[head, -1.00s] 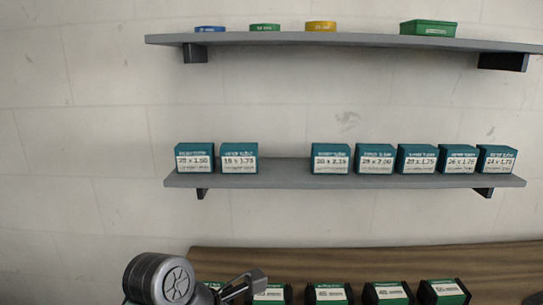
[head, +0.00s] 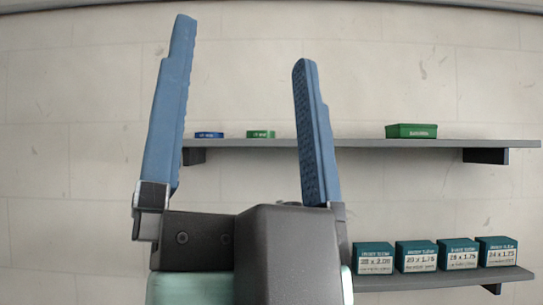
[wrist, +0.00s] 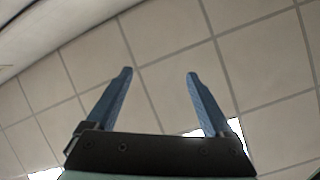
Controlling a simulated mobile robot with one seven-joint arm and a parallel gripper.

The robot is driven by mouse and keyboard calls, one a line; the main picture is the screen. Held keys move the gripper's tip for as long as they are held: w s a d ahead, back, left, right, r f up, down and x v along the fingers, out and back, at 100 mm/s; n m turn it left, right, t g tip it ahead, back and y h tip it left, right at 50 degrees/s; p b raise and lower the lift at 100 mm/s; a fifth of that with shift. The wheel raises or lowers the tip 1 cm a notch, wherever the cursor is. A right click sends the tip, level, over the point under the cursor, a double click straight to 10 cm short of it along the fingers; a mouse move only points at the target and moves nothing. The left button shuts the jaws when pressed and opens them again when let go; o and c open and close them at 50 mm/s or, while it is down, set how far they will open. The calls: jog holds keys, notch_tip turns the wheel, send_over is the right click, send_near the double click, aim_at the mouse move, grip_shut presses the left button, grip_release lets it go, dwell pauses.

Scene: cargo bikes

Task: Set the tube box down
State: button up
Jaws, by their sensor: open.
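My gripper (head: 242,40) stands upright, large and close in the head view. Its two blue fingers are spread wide with nothing between them. The wrist view also shows my gripper (wrist: 160,72) open and empty. Several teal tube boxes with white size labels stand on the lower shelf (head: 450,281), right of my gripper in the head view. The leftmost in sight is a tube box (head: 373,260) and the rightmost another tube box (head: 497,252). My gripper hides the left part of that shelf. No tube box shows in the wrist view.
The upper shelf (head: 350,144) carries a blue tin (head: 209,135), a small green tin (head: 260,135) and a larger green box (head: 411,131). The wrist view shows only a tiled ceiling (wrist: 170,30) with bright panels and a wall edge.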

jog(key=w+f+n+g+h, duration=0.1)
jog(key=d+f+n+g+h, duration=0.1)
jog(key=f, duration=0.1)
jog(key=w+f+n+g, duration=0.1)
jog(key=shift+w+d+f+n+g+h, duration=0.15)
jog(key=shift+w+n+g+h, duration=0.15)
jog(key=shift+h, duration=0.1)
